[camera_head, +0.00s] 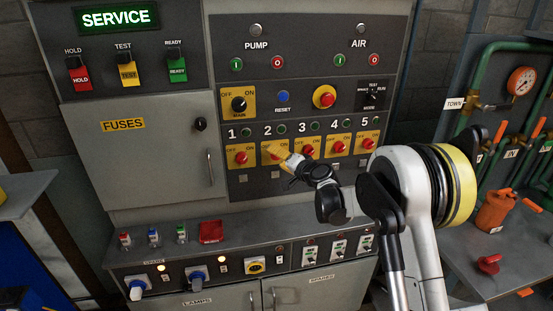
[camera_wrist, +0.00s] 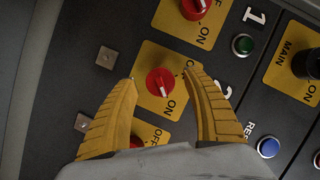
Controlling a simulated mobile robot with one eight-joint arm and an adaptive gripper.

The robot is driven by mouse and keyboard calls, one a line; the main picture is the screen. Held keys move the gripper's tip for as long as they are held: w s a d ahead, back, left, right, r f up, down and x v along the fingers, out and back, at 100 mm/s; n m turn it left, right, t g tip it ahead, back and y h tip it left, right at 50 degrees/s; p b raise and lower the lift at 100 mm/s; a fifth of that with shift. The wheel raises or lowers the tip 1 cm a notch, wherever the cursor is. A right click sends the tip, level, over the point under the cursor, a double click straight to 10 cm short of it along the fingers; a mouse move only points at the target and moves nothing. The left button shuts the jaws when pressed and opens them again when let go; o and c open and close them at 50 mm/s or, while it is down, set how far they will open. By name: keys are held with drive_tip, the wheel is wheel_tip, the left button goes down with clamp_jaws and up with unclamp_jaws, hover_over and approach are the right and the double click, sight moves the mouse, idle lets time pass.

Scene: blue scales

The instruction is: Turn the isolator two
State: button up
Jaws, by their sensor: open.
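Isolator two is a red knob on a yellow OFF/ON plate, second in the numbered row on the grey panel. In the wrist view its knob (camera_wrist: 158,81) shows whole, with a pale mark on its lower part; I cannot tell its setting surely. In the head view its yellow plate (camera_head: 267,158) is partly hidden by my gripper (camera_head: 279,150). My gripper (camera_wrist: 161,79) is open, its two yellow fingers pointing at the panel, one to each side of the knob. Contact with the knob cannot be made out. The fingers look empty.
Isolator one (camera_head: 241,157) is to the left; isolators three (camera_head: 307,150), four (camera_head: 339,147) and five (camera_head: 368,143) are to the right. Above are the black MAIN switch (camera_head: 239,104), blue RESET button (camera_head: 283,96) and red mushroom button (camera_head: 324,97). A switch-covered ledge (camera_head: 240,236) juts out below.

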drive_tip(key=shift+x, duration=0.75)
drive_tip(key=c, duration=1.2)
